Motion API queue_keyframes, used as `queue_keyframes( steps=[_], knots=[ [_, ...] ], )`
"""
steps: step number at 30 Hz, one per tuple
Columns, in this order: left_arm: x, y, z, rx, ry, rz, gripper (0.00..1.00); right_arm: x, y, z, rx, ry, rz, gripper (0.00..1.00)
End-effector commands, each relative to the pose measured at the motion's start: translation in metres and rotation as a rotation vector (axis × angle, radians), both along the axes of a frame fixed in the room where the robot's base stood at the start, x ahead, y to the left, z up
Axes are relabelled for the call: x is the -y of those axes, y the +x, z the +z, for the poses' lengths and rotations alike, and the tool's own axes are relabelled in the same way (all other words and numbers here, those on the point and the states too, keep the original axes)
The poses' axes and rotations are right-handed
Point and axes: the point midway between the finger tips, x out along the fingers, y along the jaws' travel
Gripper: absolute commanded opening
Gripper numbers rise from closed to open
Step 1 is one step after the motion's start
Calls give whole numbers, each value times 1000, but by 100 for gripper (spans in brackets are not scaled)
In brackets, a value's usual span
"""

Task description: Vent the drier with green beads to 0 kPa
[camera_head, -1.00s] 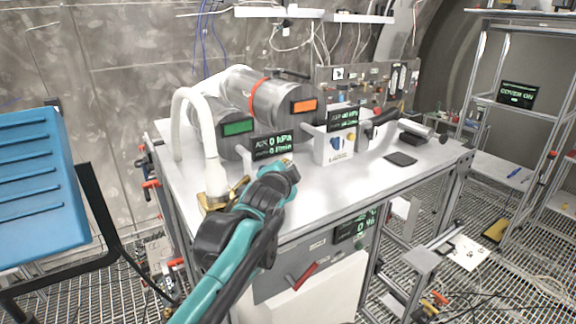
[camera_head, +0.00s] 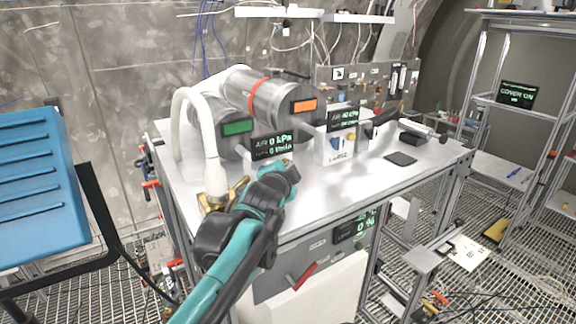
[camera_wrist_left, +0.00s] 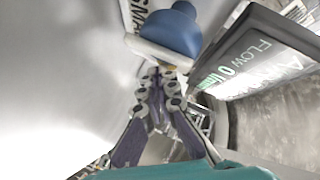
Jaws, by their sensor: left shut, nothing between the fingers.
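The drier with the green label (camera_head: 238,127) lies on the left of the bench, a steel cylinder. Its beads do not show clearly. The display in front of it (camera_head: 273,146) reads 0 kPa and 0 l/min. My left gripper (camera_head: 290,172) is just in front of this display, low over the bench. In the left wrist view its fingers (camera_wrist_left: 160,78) are shut and empty. Their tips are close to a blue knob (camera_wrist_left: 177,32) with a pale base; I cannot tell whether they touch. The display panel (camera_wrist_left: 262,58) is beside it. My right gripper is not in view.
A second drier with an orange label (camera_head: 303,105) lies behind, and its display (camera_head: 343,119) reads 40 kPa. A white hose (camera_head: 205,150) rises from a brass fitting (camera_head: 213,198) left of my gripper. A black flat object (camera_head: 400,159) lies on clear bench top at right.

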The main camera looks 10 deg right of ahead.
Motion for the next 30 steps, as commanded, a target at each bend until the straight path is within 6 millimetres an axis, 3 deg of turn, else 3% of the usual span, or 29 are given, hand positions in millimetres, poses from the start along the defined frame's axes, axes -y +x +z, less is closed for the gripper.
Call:
queue_keyframes(
  steps=[12, 25, 30],
  knots=[
    [6, -17, 0, 0, 1, -1, 0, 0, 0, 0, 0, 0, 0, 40],
    [7, -20, 0, 0, 1, 0, 0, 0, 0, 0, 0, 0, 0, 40],
    [13, -34, 0, 0, 1, -3, 0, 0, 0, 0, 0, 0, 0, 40]
  ],
)
